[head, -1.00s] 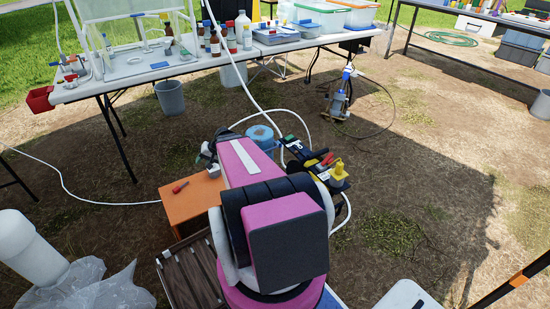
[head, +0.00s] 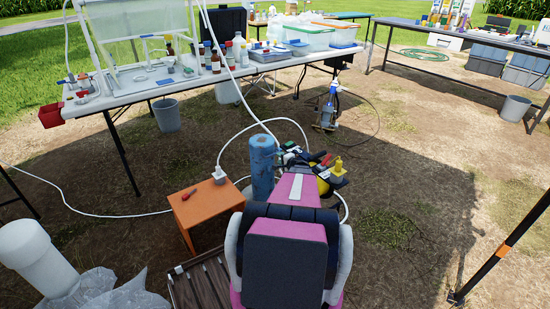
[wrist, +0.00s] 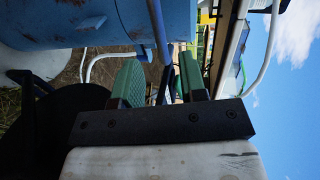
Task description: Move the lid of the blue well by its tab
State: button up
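The blue well (head: 262,172) is an upright blue cylinder in the middle of the head view, just beyond my pink and black arm. Its top (head: 262,141) looks covered by a lid, but the tab cannot be made out there. In the wrist view, tilted sideways, the blue well (wrist: 65,22) fills the upper left, close to the fingers. My gripper (wrist: 161,80) is open, its two green-padded fingers apart. A narrow blue bar (wrist: 158,30), perhaps the tab, reaches down toward the gap between them. Contact cannot be judged.
An orange side table (head: 206,208) with a red-handled tool stands left of the well. Black and yellow equipment (head: 325,172) sits right behind it. White hoses loop around the well. A long table (head: 135,93) with bottles and bins stands behind. Open ground lies to the right.

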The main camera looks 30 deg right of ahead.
aim_at(273, 155)
jog(key=x, duration=0.7)
jog(key=shift+w+a, duration=0.1)
jog(key=shift+c, duration=0.4)
grip_shut()
